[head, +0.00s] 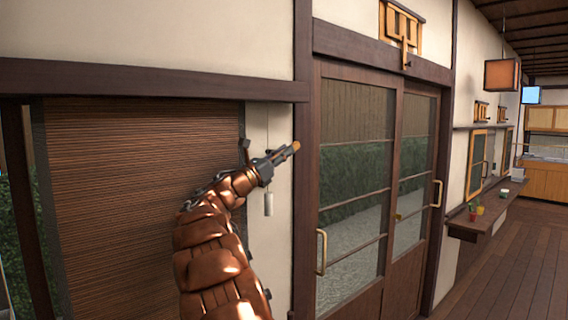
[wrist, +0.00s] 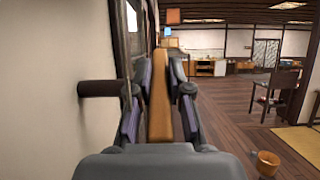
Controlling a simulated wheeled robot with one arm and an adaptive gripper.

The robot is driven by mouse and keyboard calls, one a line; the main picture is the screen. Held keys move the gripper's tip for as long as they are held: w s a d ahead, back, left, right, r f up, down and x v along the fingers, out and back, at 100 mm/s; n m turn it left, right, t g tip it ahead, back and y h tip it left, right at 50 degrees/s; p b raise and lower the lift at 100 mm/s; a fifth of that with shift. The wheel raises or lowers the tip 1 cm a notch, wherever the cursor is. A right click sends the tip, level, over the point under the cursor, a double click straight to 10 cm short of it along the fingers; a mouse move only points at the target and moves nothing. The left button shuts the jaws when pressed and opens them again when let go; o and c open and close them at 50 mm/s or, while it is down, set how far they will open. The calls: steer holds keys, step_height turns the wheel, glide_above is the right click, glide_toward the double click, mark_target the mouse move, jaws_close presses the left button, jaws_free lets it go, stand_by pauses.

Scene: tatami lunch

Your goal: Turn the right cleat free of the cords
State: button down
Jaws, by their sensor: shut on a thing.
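My gripper (head: 281,155) is beside the wall between the blind and the sliding doors. Its jaws are shut on a light wooden bar, which looks like the right cleat (head: 295,147); the tip sticks out past the fingers. In the wrist view my gripper (wrist: 160,95) has a finger on each side of this wooden bar (wrist: 159,105). A thin pale cord (head: 267,122) hangs behind my gripper and ends in a white weight (head: 268,204). I cannot tell whether any cord is around the cleat.
A brown slatted blind (head: 140,190) is at the left, and glazed sliding doors (head: 352,190) are close on the right. A dark round peg (wrist: 98,88) stands out from the wall beside my fingers. Open floor (wrist: 225,115) lies to the right, with a dark chair (wrist: 279,88).

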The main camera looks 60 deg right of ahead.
steer(key=shift+f+g+h+b, duration=0.2)
steer(key=shift+g+h+b, duration=0.2)
steer(key=shift+h+b, duration=0.45)
steer(key=shift+r+h, duration=0.1)
steer(key=shift+h, duration=0.25)
steer(key=c, duration=1.1)
jaws_free()
steer(key=shift+a, duration=0.1)
steer(key=v, duration=1.2)
